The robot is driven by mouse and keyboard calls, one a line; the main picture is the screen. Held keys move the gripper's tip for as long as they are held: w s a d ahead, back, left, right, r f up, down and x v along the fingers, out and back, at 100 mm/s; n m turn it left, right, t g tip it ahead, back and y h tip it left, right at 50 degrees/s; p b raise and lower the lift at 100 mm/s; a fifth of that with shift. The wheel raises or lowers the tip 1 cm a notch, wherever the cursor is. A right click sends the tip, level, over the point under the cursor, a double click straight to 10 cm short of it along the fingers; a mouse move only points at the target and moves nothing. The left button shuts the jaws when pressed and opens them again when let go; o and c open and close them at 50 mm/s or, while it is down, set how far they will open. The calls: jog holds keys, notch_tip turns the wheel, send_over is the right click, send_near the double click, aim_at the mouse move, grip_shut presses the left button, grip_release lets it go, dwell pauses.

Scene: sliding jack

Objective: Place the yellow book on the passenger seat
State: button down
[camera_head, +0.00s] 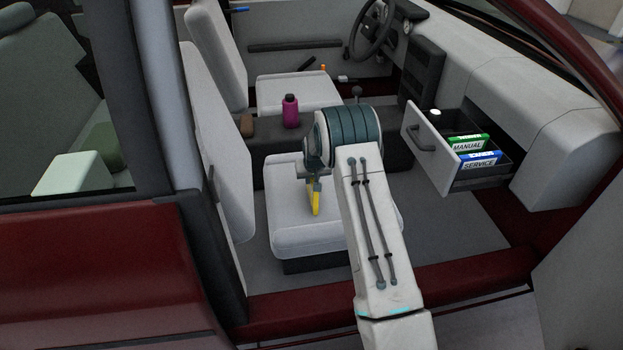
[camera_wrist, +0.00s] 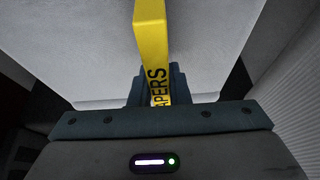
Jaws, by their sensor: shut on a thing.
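The yellow book (camera_head: 315,203) is in my gripper (camera_head: 314,184), seen edge-on over the near seat in the head view. I cannot tell whether the book's lower end touches the cushion. My wrist and arm hide part of the seat's right side.
An open drawer (camera_head: 425,138) at the right holds a green manual (camera_head: 468,144) and a blue service book (camera_head: 480,160). A magenta bottle (camera_head: 291,112) and a brown item (camera_head: 247,126) stand on the centre console (camera_head: 268,140). The seat backrest (camera_head: 218,140) rises at the left; the door sill (camera_head: 300,312) runs in front.

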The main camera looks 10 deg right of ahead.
jog(key=shift+r, duration=0.15)
jog(key=shift+f, duration=0.2)
jog(key=c, duration=1.4)
grip_release()
jog(key=shift+o, duration=0.2)
